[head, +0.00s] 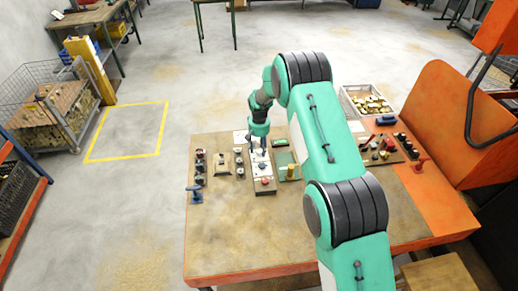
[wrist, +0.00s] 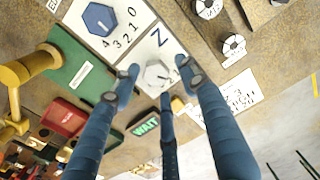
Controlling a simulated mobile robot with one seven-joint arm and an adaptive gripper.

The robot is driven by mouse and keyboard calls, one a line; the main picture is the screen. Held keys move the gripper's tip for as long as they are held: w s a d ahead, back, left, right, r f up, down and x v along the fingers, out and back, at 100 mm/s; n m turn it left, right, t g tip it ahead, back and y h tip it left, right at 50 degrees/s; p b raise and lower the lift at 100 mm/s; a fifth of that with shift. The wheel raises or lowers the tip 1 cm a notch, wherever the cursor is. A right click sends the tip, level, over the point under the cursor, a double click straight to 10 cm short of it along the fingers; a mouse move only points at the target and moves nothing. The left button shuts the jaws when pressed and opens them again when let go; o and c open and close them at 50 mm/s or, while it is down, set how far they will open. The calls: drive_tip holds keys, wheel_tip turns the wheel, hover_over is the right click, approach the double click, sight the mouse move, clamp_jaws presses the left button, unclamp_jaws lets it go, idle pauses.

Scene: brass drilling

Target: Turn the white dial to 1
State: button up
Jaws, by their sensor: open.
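The white dial (wrist: 154,76) is a grey-white knob on a white plate in the wrist view. A large letter like a Z and a small mark beside the knob are printed on that plate. The dial's pointing direction is hard to read. My gripper (wrist: 159,68) is open, with its blue fingers on either side of the dial; I cannot tell whether they touch it. In the head view my gripper (head: 257,147) is low over the control panel on the table, and the dial cannot be made out there.
A blue six-sided dial (wrist: 99,19) with printed numbers sits beside the white one. A green WAIT sign (wrist: 146,123), a red box (wrist: 66,117) and a yellow handle (wrist: 17,72) are near. Black-and-white knobs (wrist: 233,46) lie to the right. The table's front (head: 260,235) is clear.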

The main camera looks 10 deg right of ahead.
wheel_tip(320, 180, up, 12)
idle(0.8)
idle(0.3)
wheel_tip(320, 180, up, 17)
drive_tip(key=t+b, duration=0.2)
drive_tip(key=b, duration=0.1)
hover_over(259, 150)
drive_tip(key=s+d, duration=0.3)
drive_tip(key=s, duration=0.7)
drive_tip(key=s+d+r+b, duration=0.2)
drive_tip(key=s+r+b, duration=0.1)
drive_tip(key=s+r, duration=0.75)
drive_tip(key=s+d+r+t+b, duration=0.2)
drive_tip(key=s+b, duration=0.1)
drive_tip(key=s, duration=1.7)
drive_tip(key=s+d+f+t+b, duration=0.1)
drive_tip(key=s+f+b, duration=0.2)
drive_tip(key=s, duration=1.2)
wheel_tip(259, 150, down, 2)
drive_tip(key=shift+f+t, duration=0.25)
drive_tip(key=shift+t, duration=0.05)
